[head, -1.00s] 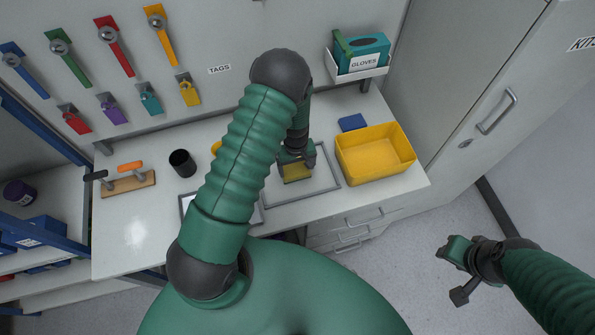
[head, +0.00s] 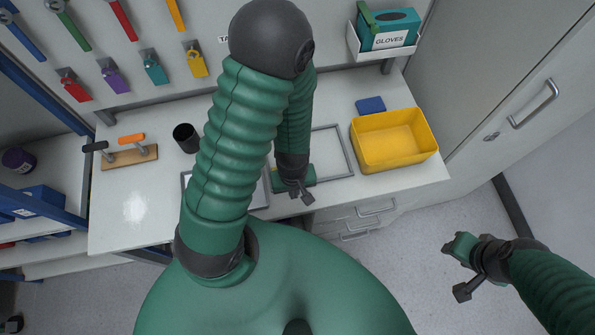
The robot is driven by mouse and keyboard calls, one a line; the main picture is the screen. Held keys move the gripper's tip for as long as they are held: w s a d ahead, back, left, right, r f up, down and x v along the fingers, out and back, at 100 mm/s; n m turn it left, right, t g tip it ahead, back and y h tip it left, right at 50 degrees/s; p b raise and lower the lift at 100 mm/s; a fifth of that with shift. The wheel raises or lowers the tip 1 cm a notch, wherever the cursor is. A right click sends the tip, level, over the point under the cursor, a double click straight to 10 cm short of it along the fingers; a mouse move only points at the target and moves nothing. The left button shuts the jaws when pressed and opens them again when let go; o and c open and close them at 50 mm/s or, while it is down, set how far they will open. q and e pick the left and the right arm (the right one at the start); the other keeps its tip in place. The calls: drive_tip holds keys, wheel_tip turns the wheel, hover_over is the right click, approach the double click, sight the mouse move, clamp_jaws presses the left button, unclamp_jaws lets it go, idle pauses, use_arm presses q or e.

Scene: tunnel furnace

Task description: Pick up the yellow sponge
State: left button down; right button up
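My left gripper (head: 298,186) is low over the front part of the worktop, near the grey-framed panel (head: 346,152). It is seen from above and partly covered by my own arm, so I cannot make out the gap between its fingers. A green shape shows at both sides of it; I cannot tell what it is. The yellow sponge is not visible; the gripper or arm may hide it. My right gripper (head: 464,268) is over the floor at the right, its fingers apart and empty.
A yellow bin (head: 394,140) stands right of the panel, with a blue block (head: 370,105) behind it. A black cup (head: 186,138) and a wooden board (head: 130,157) with handled tools are at the left. A glove box (head: 388,30) hangs above. Drawers (head: 357,215) are below.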

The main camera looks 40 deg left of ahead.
use_arm(q)
drive_tip(key=c, duration=2.2)
unclamp_jaws()
drive_tip(key=shift+s+a, duration=0.15)
drive_tip(key=shift+a, duration=0.05)
drive_tip(key=c, duration=1.2)
unclamp_jaws()
drive_tip(key=shift+d, duration=0.35)
drive_tip(key=o, duration=0.7)
drive_tip(key=shift+a, duration=0.1)
drive_tip(key=shift+o, duration=0.3)
drive_tip(key=shift+a, duration=0.1)
drive_tip(key=shift+r, duration=0.1)
